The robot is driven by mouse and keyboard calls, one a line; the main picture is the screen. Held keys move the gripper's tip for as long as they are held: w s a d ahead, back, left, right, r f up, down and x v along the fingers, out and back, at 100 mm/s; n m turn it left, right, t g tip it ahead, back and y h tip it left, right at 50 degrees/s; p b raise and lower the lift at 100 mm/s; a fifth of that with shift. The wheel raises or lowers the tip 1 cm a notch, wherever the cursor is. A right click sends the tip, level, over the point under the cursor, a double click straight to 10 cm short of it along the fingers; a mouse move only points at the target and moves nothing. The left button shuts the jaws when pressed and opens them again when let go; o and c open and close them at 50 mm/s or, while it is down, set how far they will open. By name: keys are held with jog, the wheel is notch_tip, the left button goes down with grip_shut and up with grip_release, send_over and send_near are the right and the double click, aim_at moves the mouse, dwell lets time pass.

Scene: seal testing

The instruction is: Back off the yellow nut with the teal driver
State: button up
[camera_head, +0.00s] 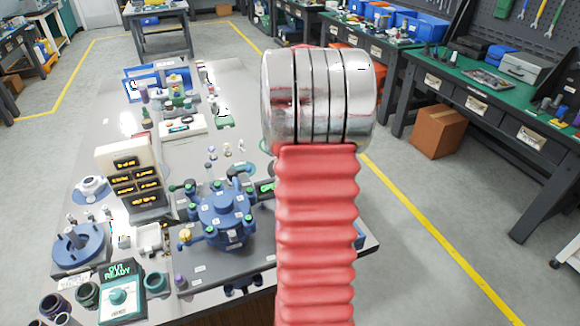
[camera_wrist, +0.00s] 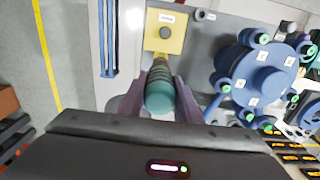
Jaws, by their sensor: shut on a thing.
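The teal driver (camera_wrist: 160,88) is between the two fingers of my gripper (camera_wrist: 160,98) in the wrist view, seen nearly end-on with its ridged shaft pointing up the picture. My gripper is shut on it. Just beyond it is a yellow square block (camera_wrist: 178,43) with a grey round spot and a small label. I cannot tell whether the driver touches the block. A small yellow nut (camera_head: 185,236) shows at the left front of the blue vessel (camera_head: 226,212) in the head view. The vessel stands right of the driver in the wrist view. My arm hides gripper and driver from the head view.
The lit display stack (camera_head: 133,180) stands left of the vessel. A blue flanged disc (camera_head: 78,246) and a teal box reading "OUT READY" (camera_head: 121,295) are at the front left. A blue rail (camera_wrist: 109,40) lies left of the yellow block.

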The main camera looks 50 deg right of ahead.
jog(key=shift+f, duration=2.4)
jog(key=shift+a+f, duration=0.1)
jog(key=shift+f, duration=0.95)
dwell(1.5)
jog(key=shift+r, duration=0.3)
dwell(2.8)
